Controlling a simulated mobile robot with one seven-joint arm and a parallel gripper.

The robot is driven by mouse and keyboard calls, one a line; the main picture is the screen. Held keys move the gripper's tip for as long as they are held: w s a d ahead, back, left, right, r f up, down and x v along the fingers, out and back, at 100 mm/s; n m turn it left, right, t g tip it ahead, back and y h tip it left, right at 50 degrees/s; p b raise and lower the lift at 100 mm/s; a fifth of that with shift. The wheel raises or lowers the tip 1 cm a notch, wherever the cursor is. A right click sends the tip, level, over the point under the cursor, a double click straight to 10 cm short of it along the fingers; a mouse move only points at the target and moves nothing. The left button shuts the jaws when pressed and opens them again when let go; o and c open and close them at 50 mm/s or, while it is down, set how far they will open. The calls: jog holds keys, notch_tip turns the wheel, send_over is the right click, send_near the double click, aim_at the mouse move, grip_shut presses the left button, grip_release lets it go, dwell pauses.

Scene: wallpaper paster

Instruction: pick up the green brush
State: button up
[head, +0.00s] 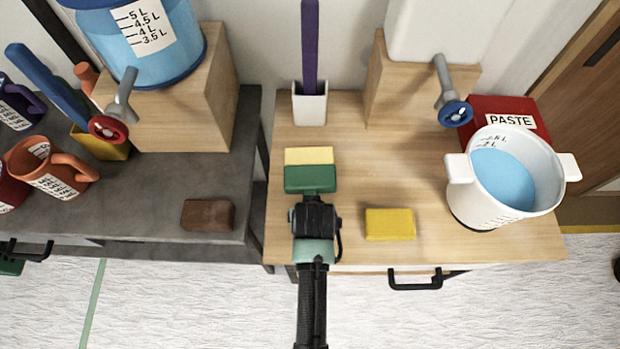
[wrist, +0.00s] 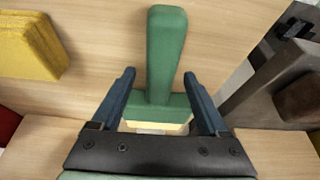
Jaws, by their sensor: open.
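The green brush (head: 310,179) lies on the wooden table, with its pale yellow bristles pointing to the back in the head view. Its handle is hidden there under my gripper (head: 314,208). In the wrist view the green brush (wrist: 166,52) shows its handle running up the picture and its wide head lower down. My gripper (wrist: 159,76) is open and empty, with one blue finger on each side of the brush. I cannot tell whether the fingers touch it.
A yellow sponge (head: 390,224) lies right of my gripper. A white pot (head: 470,200) of blue liquid stands further right, by a red paste box (head: 508,112). A white holder (head: 309,105) with a purple stick stands behind the brush. A grey table (head: 150,185) is left.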

grip_shut()
dwell(0.3)
notch_tip(320, 180, up, 10)
jog(key=c, duration=0.6)
grip_release()
jog(key=shift+c, duration=0.2)
grip_shut()
